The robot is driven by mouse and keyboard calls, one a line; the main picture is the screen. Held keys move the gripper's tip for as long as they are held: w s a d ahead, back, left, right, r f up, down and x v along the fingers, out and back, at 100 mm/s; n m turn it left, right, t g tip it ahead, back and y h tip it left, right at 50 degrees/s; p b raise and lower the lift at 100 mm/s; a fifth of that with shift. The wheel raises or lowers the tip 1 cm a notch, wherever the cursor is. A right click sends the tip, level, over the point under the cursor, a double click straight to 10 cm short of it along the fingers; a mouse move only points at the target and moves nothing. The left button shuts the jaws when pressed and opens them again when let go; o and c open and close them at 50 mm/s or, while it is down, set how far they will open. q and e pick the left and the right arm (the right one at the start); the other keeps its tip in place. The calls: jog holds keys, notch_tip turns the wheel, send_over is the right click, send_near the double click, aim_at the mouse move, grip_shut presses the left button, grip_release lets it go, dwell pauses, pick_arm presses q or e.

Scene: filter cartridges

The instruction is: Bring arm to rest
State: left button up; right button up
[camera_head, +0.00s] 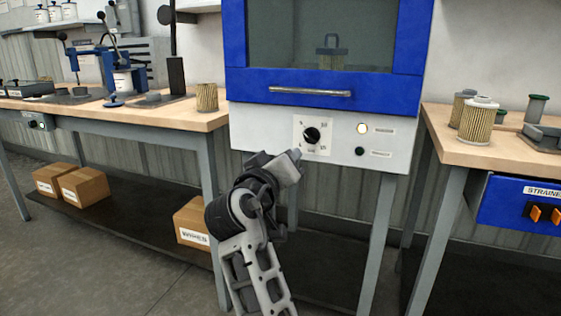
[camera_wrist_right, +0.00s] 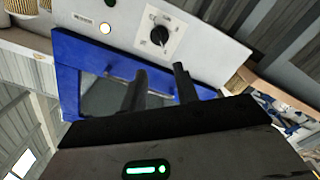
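One arm of mine rises from the bottom of the head view, and I take it for the right one. Its gripper (camera_head: 296,155) is just in front of the cabinet's white control panel (camera_head: 258,131), below and left of the black dial (camera_head: 311,135). In the right wrist view the gripper's two dark fingers (camera_wrist_right: 160,70) stand apart with nothing between them. The dial (camera_wrist_right: 159,36) is beyond the fingertips and clear of them. The blue cabinet door (camera_head: 330,92) is closed, and a cartridge in a holder (camera_head: 332,55) shows behind its window. My left gripper is out of view.
A left bench (camera_head: 160,117) holds a press, dark fixtures and a pleated cartridge (camera_head: 207,98). A right bench (camera_head: 470,149) holds more cartridges (camera_head: 478,121). A lit lamp (camera_head: 362,128) and a green button (camera_head: 360,151) are on the panel. Cardboard boxes (camera_head: 84,186) sit on the low shelf.

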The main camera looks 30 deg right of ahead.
jog(key=shift+v, duration=1.1)
